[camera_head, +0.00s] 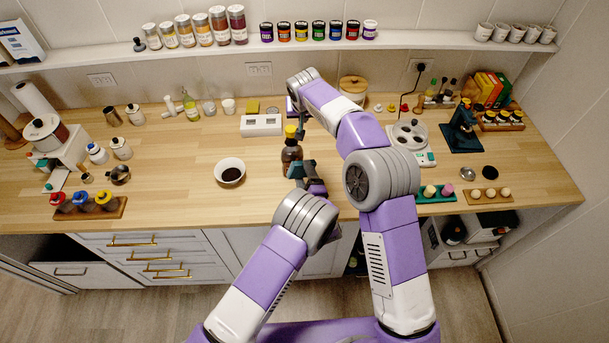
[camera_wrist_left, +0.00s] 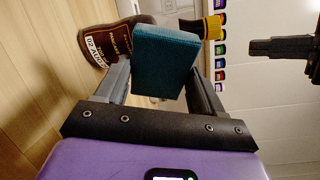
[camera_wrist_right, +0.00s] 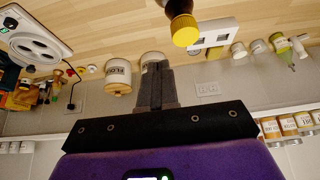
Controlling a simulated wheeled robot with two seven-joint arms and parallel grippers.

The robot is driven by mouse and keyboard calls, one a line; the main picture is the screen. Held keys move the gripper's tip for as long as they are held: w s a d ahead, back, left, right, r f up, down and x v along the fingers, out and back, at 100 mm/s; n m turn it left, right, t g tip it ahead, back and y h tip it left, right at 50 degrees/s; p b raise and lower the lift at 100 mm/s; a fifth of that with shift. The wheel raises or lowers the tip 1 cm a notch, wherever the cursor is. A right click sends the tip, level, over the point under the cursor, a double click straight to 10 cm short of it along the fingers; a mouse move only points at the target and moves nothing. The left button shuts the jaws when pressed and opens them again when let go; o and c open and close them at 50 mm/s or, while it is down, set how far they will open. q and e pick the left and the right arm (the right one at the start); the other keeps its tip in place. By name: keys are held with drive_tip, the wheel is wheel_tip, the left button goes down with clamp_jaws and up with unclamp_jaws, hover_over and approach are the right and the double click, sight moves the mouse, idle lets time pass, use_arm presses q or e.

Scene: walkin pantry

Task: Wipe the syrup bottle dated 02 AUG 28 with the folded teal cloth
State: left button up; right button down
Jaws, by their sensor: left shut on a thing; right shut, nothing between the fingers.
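The brown syrup bottle (camera_head: 291,153) with a yellow cap stands upright on the counter. In the left wrist view its label (camera_wrist_left: 97,45) shows "02 AUG"; the rest of the date is unclear. My left gripper (camera_head: 308,182) is shut on the folded teal cloth (camera_wrist_left: 165,62), in front of the bottle. The cloth hides the bottle's middle in that view; I cannot tell whether they touch. My right gripper (camera_wrist_right: 155,88) is shut and empty, behind the bottle near its cap (camera_wrist_right: 185,28).
A white bowl of dark liquid (camera_head: 230,172) stands left of the bottle. A white device (camera_head: 261,125) is behind it. A scale-like appliance (camera_head: 408,138) and a teal egg-like holder (camera_head: 437,194) are at right. Counter between bowl and bottle is clear.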

use_arm(q)
drive_tip(key=shift+s+f+b, duration=0.1)
drive_tip(key=shift+f+b, duration=0.35)
drive_tip(key=shift+f, duration=0.15)
drive_tip(key=shift+d+v, duration=0.2)
drive_tip(key=shift+v, duration=1.25)
use_arm(e)
drive_tip(key=v, duration=0.8)
use_arm(q)
drive_tip(key=shift+f, duration=0.1)
use_arm(e)
drive_tip(key=shift+f, duration=0.15)
